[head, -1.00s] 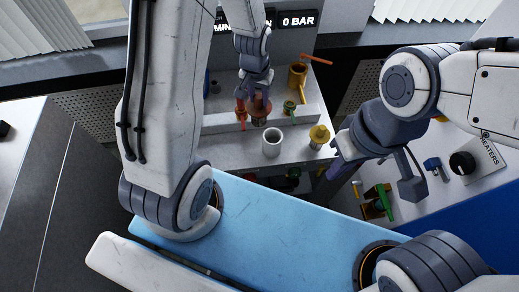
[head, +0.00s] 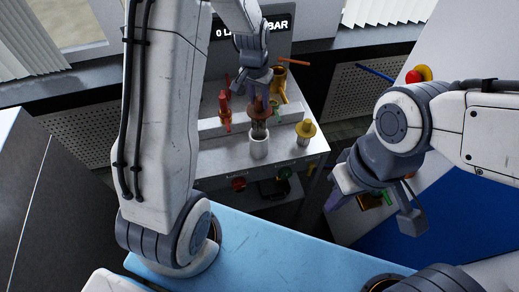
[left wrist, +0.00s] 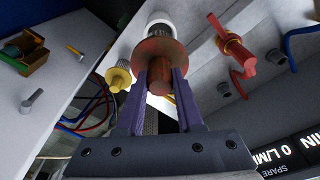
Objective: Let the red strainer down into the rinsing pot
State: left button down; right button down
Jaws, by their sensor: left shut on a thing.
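The red strainer (head: 258,108) has a rust-red handle and round collar above a grey, mesh-like lower part. My left gripper (head: 260,88) is shut on its handle, which also shows between the purple fingers in the left wrist view (left wrist: 159,75). The rinsing pot (head: 258,149) is a white cup on the grey bench, directly below the strainer in the head view. The strainer's lower end reaches the pot's mouth in the picture; I cannot tell how far inside it is. The pot's rim (left wrist: 160,18) shows beyond the collar. My right gripper (head: 338,190) is away at the right, its jaw gap unclear.
A yellow-topped piece (head: 306,130) stands close right of the pot. Behind are a pale raised bar (head: 208,125), a bright red fitting (head: 225,112), a green fitting and a brass container (head: 278,82). The bench's front edge is just ahead of the pot.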

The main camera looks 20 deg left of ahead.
aim_at(259, 121)
pick_arm(q)
notch_tip(259, 121, down, 9)
jog(key=shift+w+a+f+p, duration=0.1)
jog(key=shift+w+p, duration=0.05)
jog(key=shift+p, duration=0.8)
jog(key=shift+f, duration=0.35)
jog(key=shift+f, duration=0.15)
jog(key=c, duration=0.5)
grip_release()
jog(key=shift+c, duration=0.2)
